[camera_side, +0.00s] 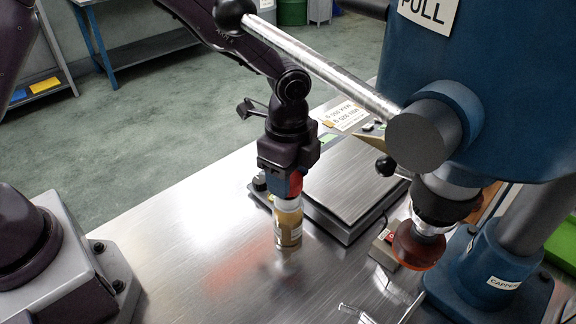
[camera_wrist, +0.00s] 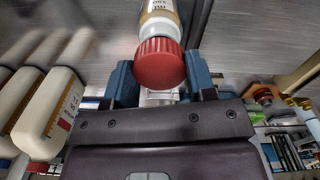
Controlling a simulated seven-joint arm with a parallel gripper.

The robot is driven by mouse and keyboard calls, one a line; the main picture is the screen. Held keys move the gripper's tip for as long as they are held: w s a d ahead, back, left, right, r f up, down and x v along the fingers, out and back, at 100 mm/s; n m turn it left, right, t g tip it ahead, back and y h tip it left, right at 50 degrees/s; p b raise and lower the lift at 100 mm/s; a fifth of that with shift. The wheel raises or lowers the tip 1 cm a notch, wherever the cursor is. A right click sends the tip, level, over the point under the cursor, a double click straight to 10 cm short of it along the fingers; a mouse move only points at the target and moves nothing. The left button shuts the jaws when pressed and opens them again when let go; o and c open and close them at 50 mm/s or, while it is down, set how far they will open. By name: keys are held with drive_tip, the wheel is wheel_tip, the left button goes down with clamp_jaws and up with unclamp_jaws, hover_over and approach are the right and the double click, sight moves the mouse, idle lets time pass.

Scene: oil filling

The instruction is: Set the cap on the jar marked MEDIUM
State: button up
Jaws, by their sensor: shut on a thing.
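In the side view a jar (camera_side: 288,228) with a white neck and amber contents stands on the steel table. A red cap (camera_side: 295,184) sits at the top of its neck, between the jaws of my gripper (camera_side: 290,180). In the wrist view my gripper (camera_wrist: 161,78) has its blue fingers on either side of the red cap (camera_wrist: 160,65), with the jar (camera_wrist: 159,20) beyond it. The gripper is shut on the cap. The cap and jar look in line, but I cannot tell whether the cap is fully seated. The jar's label is too small to read.
A scale with a flat steel plate (camera_side: 352,190) stands just behind and right of the jar. The blue capper press (camera_side: 480,95) with its red cone (camera_side: 418,246) is to the right. A small button box (camera_side: 389,248) stands before it.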

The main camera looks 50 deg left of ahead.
drive_tip(key=shift+f, duration=1.05)
idle(2.5)
drive_tip(key=o, duration=1.3)
drive_tip(key=shift+o, duration=0.2)
drive_tip(key=shift+r, duration=3)
drive_tip(key=shift+n, duration=0.3)
drive_tip(key=s+a+r+n+t, duration=0.2)
drive_tip(key=s+a+r+n, duration=0.5)
drive_tip(key=s+r, duration=0.1)
drive_tip(key=s+a+r+n+t, duration=0.3)
drive_tip(key=s+a+r+n, duration=0.4)
drive_tip(key=s, duration=0.4)
drive_tip(key=shift+s+r+n+t, duration=0.3)
drive_tip(key=shift+r+n, duration=0.1)
drive_tip(key=shift+r, duration=0.5)
